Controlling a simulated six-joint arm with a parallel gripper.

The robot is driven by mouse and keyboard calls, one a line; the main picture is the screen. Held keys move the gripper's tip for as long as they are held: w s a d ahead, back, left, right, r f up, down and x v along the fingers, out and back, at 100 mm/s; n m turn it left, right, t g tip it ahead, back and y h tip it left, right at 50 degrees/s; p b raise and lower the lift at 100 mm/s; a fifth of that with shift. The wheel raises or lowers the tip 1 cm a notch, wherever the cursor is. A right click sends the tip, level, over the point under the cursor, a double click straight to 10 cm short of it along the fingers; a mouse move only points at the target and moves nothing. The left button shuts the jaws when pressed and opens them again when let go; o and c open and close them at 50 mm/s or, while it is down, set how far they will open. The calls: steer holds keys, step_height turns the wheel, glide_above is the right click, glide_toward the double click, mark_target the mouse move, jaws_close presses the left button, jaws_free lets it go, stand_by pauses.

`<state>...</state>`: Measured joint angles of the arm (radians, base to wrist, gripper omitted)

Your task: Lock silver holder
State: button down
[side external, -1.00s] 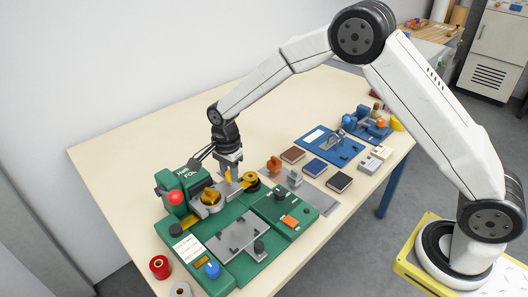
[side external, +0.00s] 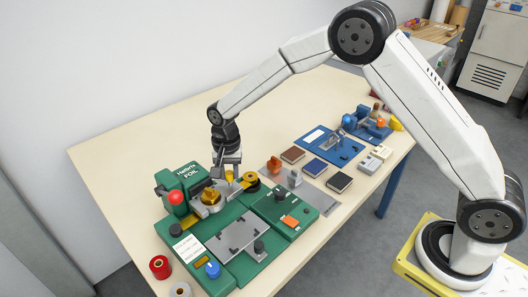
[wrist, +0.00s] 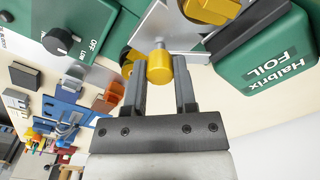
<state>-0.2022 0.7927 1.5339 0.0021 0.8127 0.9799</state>
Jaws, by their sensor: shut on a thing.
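The green foil machine (side external: 190,181) stands at the front left of the table and also shows in the wrist view (wrist: 262,62). Its silver holder (side external: 206,210) carries a gold knob (side external: 211,196); the holder's metal plate is near the top of the wrist view (wrist: 180,32). A yellow-capped lever (wrist: 160,68) stands at the holder's edge. My gripper (wrist: 160,80) is shut on this yellow cap, one finger on each side. In the side view my gripper (side external: 229,172) points down at the holder, and the fingers partly hide the cap.
A gold reel (side external: 251,179) sits close to the right of my gripper. A red knob (side external: 176,197) is on the machine's left. A grey plate (side external: 231,234) lies in front. Dark blocks (side external: 315,167) and a blue fixture (side external: 331,146) stand farther right. The table behind is clear.

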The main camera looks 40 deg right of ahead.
mark_target(230, 173)
steer(key=n, duration=0.5)
steer(key=shift+n, duration=0.3)
steer(key=n, duration=0.5)
stand_by(0.4)
steer(key=shift+c, duration=2)
jaws_free()
steer(key=shift+r, duration=0.1)
steer(key=shift+r, duration=3.9)
